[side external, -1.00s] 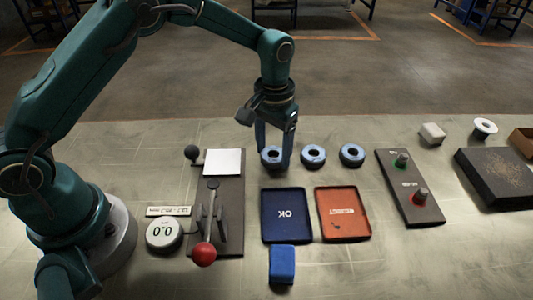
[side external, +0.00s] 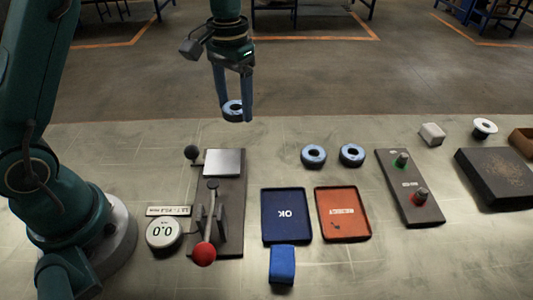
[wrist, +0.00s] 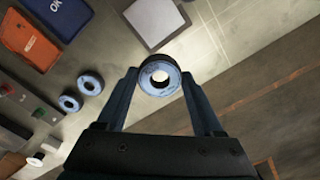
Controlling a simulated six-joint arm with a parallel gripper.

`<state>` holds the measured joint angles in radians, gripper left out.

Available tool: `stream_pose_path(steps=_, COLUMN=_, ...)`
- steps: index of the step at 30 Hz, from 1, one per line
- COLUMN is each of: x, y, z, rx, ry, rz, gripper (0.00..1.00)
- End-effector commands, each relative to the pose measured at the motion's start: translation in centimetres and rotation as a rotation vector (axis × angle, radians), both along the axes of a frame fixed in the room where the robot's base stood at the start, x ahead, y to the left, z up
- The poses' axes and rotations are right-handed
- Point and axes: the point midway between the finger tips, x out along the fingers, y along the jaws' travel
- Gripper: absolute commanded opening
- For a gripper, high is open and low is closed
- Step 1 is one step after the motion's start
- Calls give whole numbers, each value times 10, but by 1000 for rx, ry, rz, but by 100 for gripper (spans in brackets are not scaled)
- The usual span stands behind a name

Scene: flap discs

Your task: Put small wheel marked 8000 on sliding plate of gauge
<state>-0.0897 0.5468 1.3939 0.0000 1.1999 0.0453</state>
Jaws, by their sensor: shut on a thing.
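My gripper (side external: 235,108) is shut on a small blue wheel (side external: 232,106), held in the air above and beyond the back of the gauge. The held wheel also shows between my fingers in the wrist view (wrist: 150,80); its marking is too small to read. The gauge has a dark base (side external: 230,220), a pale square sliding plate (side external: 222,162) at its far end, a lever with a red ball (side external: 204,254), and a round display (side external: 164,233) reading 0.0. The plate is bare. It also shows in the wrist view (wrist: 152,18), ahead of the wheel.
Two more blue wheels (side external: 313,156) (side external: 351,155) lie on the table. A blue OK tray (side external: 264,218), a red tray (side external: 366,225), a blue block (side external: 282,264) and a button panel (side external: 398,175) stand nearby. A black knob (side external: 191,152) stands beside the plate.

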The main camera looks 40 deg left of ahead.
Motion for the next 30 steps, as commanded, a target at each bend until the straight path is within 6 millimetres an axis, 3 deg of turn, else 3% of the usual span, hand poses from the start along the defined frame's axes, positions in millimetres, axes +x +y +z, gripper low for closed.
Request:
stream_pose_path(steps=6, x=-7, y=26, z=16, rx=0, ry=-4, rz=8, gripper=10)
stream_pose_path(steps=10, x=-11, y=29, z=11, rx=1, ry=-10, rz=35, gripper=10)
stream_pose_path(steps=24, x=-61, y=-14, z=-14, rx=0, ry=4, rz=15, gripper=10)
stream_pose_path(steps=30, x=-63, y=-18, z=-25, rx=0, ry=4, rz=-1, gripper=10)
